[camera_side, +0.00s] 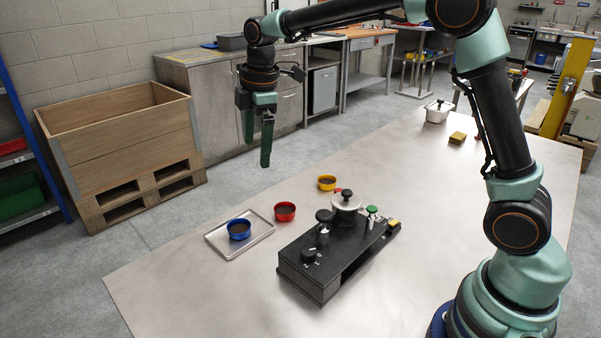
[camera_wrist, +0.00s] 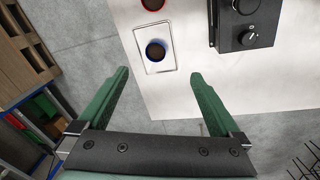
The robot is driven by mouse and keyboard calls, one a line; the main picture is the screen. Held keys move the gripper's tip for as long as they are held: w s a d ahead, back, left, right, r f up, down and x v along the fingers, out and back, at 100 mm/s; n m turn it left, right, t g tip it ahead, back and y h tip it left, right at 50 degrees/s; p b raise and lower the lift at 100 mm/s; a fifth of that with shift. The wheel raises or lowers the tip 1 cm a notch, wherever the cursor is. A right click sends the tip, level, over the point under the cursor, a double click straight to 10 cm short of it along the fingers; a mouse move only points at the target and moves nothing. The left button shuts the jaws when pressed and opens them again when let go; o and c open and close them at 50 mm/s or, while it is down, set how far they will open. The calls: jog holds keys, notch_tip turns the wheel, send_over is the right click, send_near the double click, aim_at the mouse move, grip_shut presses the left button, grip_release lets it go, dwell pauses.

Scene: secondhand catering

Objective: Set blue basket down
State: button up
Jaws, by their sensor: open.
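The blue basket (camera_side: 239,229) is a small round cup with a dark inside. It sits upright on a shallow metal tray (camera_side: 264,214) near the left part of the table. In the wrist view the blue basket (camera_wrist: 155,50) lies on the tray (camera_wrist: 171,68), ahead of the fingers. My gripper (camera_side: 257,152) hangs in the air above and beyond the table's far edge, apart from the basket. Its green fingers (camera_wrist: 157,88) are spread with nothing between them.
A red basket (camera_side: 285,211) and a yellow basket (camera_side: 327,182) stand near the tray. A black machine (camera_side: 335,245) with knobs and a lidded pot (camera_side: 346,200) stands to the right. A wooden crate (camera_side: 120,145) is on the floor at left. The table's front (camera_side: 200,300) is clear.

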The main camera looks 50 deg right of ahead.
jog(key=s+d+r+m+t, duration=0.1)
jog(key=s+d+r+m, duration=0.1)
jog(key=s+r+m, duration=0.3)
jog(key=s+d+m+t, duration=0.1)
jog(key=s+d+m, duration=0.15)
jog(key=s, duration=0.45)
jog(key=s+d+f+m+t, duration=0.1)
jog(key=s+f+m+t, duration=0.1)
jog(key=s+m, duration=0.5)
jog(key=shift+s+f, duration=0.5)
jog(key=shift+s, duration=0.3)
